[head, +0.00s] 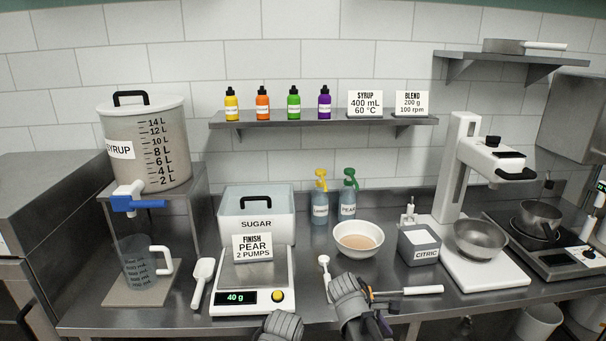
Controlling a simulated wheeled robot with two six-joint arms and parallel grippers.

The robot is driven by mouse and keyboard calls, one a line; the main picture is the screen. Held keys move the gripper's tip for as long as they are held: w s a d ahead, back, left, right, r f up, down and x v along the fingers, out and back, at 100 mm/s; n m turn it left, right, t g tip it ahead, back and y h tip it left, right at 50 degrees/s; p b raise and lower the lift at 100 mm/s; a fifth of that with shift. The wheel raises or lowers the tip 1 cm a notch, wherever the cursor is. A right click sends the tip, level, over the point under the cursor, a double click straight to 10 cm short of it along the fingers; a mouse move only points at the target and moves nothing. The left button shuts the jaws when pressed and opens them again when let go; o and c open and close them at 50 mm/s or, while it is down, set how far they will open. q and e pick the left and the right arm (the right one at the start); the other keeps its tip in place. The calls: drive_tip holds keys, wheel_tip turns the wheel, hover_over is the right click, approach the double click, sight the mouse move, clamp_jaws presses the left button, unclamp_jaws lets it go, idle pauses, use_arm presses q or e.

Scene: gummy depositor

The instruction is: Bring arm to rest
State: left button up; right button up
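My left arm's end (282,326) shows as a grey ribbed part at the bottom edge, in front of the scale; its fingers are cut off or hidden. My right arm's end (352,302) is over the front of the counter, right of the small white scoop. Its fingertips are not clear, and I cannot tell whether they are open or shut. A white-handled tool (415,291) lies just right of it, its orange end close to or behind the arm. I cannot tell whether they touch.
The measuring jug (138,265) is at left.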

drive_tip(key=s+a+f+m+y, duration=0.3)
drive_tip(key=s+a+m+y, duration=0.2)
drive_tip(key=s+a+m, duration=0.4)
drive_tip(key=s+a, duration=0.2)
drive_tip(key=a, duration=0.3)
drive_tip(key=shift+s+a+m+g, duration=0.3)
drive_tip(key=shift+a, duration=0.05)
drive_tip(key=shift+f, duration=0.1)
